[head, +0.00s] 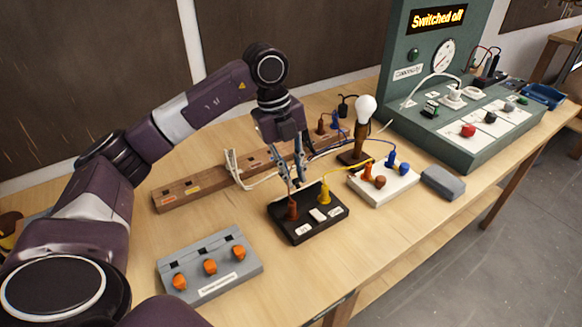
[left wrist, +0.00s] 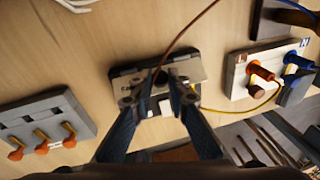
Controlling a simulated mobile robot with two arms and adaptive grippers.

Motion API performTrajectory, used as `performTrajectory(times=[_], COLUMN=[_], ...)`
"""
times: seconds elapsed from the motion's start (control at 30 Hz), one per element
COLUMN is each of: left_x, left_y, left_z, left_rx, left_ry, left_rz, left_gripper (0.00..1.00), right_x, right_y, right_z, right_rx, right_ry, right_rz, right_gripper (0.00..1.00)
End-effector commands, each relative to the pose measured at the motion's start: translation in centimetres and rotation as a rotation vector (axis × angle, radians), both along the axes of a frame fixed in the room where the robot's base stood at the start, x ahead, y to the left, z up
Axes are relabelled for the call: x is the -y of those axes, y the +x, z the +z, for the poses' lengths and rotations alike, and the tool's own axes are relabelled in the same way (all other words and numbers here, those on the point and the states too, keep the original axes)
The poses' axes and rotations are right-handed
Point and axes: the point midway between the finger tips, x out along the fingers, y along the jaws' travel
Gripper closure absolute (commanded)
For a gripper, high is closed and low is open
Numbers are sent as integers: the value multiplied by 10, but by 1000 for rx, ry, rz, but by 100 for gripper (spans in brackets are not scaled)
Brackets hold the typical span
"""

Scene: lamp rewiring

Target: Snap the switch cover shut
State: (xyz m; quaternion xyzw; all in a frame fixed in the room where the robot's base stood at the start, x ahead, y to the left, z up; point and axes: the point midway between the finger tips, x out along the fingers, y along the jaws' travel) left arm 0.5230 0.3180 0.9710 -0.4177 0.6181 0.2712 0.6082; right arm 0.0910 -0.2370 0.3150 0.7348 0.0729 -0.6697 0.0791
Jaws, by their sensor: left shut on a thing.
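The black switch box (head: 308,212) stands on the table in the middle of the head view. It has a red-brown plug (head: 292,209) at its left, a yellow plug (head: 324,194) at its right and a white rocker (head: 318,214) between labels. My left gripper (head: 295,178) points down at its back edge, with its fingers close together. In the left wrist view, a pale flat plate, seemingly the switch cover (left wrist: 187,70), lies over the box between and beyond the fingertips (left wrist: 158,98). The gripper is shut on it; the exact contact is partly hidden. My right gripper is out of view.
A grey block with orange knobs (head: 210,265) is at front left. A wooden rack (head: 190,188) with wires runs behind. A white terminal block (head: 385,186), a lamp (head: 365,108), a small grey block (head: 443,182) and a green test panel (head: 470,125) stand to the right.

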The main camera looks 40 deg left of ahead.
Motion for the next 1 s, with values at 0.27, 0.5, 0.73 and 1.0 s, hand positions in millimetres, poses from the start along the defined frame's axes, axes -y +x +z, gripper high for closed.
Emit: performTrajectory(times=[0.27, 0.5, 0.73, 1.0], left_x=[17, 28, 35, 41], left_y=[-6, -10, -14, -16], left_z=[-3, -4, -6, -12], left_rx=[106, 193, 257, 312], left_ry=[242, 453, 616, 747], left_rz=[-8, -6, -4, -4], left_gripper=[100, 100, 100, 100], right_x=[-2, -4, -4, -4], right_y=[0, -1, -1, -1], right_z=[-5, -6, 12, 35], right_rx=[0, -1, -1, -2], right_ry=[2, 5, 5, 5], right_rz=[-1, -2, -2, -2], right_gripper=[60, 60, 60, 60])
